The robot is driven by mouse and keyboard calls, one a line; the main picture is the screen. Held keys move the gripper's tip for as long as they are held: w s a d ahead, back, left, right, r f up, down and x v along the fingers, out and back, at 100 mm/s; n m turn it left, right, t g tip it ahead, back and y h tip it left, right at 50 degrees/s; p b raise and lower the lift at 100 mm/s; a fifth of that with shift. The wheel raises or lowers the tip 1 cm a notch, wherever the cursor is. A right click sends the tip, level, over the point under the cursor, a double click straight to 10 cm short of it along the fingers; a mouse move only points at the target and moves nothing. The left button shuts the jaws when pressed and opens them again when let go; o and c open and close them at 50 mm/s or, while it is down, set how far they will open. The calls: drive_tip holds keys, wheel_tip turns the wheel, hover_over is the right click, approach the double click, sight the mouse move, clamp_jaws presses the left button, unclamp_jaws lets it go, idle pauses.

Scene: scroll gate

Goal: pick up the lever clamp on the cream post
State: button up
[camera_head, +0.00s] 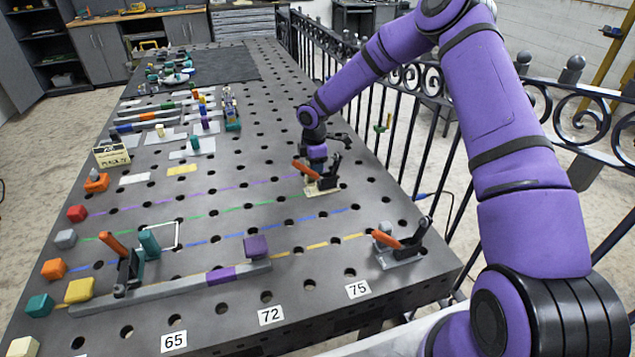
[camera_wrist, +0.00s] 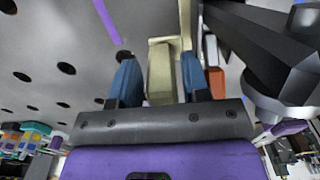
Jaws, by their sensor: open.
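The lever clamp (camera_head: 326,182) with an orange handle and dark lever stands on a cream base near the table's right side. The cream post (camera_wrist: 160,72) shows in the wrist view between my two blue fingertips, with gaps on both sides. My gripper (camera_wrist: 160,82) is open and empty, with its fingers straddling the post. The clamp's orange handle (camera_wrist: 216,82) and large dark lever (camera_wrist: 265,50) lie to the right of the fingers in the wrist view. In the head view, my gripper (camera_head: 318,162) is low over the clamp, and its fingertips are hard to make out.
A similar orange-handled clamp (camera_head: 402,245) on a grey base stands nearer the front right edge. Another (camera_head: 122,262) stands at the left beside a long grey bar (camera_head: 185,286). Coloured blocks line the left edge. A black scroll fence (camera_head: 375,110) runs along the table's right side.

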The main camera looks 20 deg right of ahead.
clamp_jaws()
drive_tip(key=shift+r, duration=0.1)
